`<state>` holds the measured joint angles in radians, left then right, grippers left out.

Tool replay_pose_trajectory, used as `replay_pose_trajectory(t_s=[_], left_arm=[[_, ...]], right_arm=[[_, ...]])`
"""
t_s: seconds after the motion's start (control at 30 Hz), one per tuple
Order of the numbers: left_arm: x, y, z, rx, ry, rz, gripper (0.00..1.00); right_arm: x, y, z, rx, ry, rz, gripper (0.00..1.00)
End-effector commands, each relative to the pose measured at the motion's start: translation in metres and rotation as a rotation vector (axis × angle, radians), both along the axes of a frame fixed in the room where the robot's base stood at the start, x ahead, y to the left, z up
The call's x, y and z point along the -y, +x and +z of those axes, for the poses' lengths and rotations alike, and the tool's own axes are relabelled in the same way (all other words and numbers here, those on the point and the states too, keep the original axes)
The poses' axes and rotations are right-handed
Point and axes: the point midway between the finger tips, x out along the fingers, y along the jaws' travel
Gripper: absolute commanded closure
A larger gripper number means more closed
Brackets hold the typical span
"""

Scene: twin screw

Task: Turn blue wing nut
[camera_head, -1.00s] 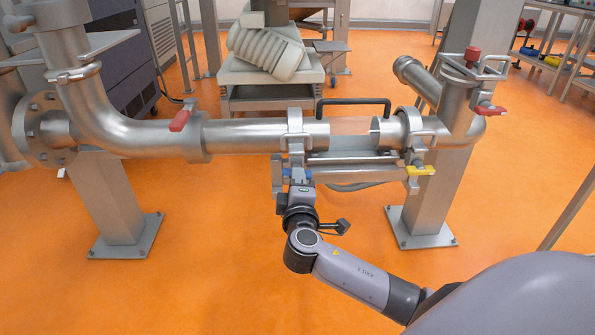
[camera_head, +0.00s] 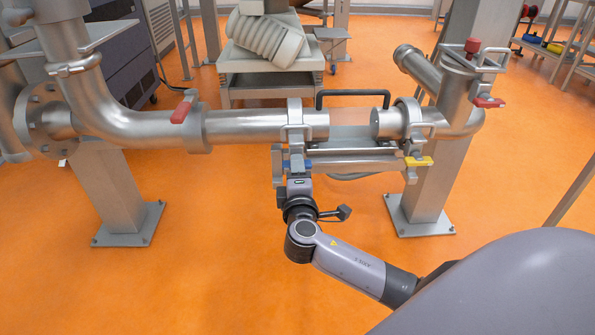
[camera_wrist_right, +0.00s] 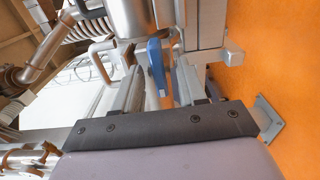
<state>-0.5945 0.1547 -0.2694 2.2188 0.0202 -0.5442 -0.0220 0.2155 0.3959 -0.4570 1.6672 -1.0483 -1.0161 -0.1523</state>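The blue wing nut (camera_wrist_right: 156,58) shows in the right wrist view as a blue tab below the steel pipe clamp. In the head view the blue wing nut (camera_head: 308,164) is a small patch at the clamp's lower end, mostly hidden by my right gripper. My right gripper (camera_head: 298,168) reaches up to it from below. In the right wrist view the two grey fingers of the right gripper (camera_wrist_right: 158,78) stand apart, with the blue tab between them and gaps visible on both sides. My left gripper is not in view.
A yellow wing nut (camera_head: 418,161) sits on the right pipe clamp. Red valve handles (camera_head: 181,113) are on the pipes. A black handle (camera_head: 352,94) arches behind the pipe gap. Steel posts (camera_head: 418,195) flank the arm. The orange floor in front is clear.

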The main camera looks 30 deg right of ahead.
Motion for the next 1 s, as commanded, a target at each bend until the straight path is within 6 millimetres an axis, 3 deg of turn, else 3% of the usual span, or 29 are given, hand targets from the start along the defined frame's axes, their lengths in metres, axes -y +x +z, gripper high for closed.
replay_pose_trajectory(t_s=[0.3,0.7,1.0], left_arm=[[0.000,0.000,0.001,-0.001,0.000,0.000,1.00],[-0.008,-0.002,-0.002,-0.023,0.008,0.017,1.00],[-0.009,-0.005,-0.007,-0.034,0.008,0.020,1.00]], right_arm=[[-0.002,-0.003,0.001,0.002,0.003,0.001,0.60],[-0.032,-0.051,0.001,-0.001,0.003,0.001,0.60],[-0.037,-0.061,0.001,0.001,0.000,0.000,0.60]])
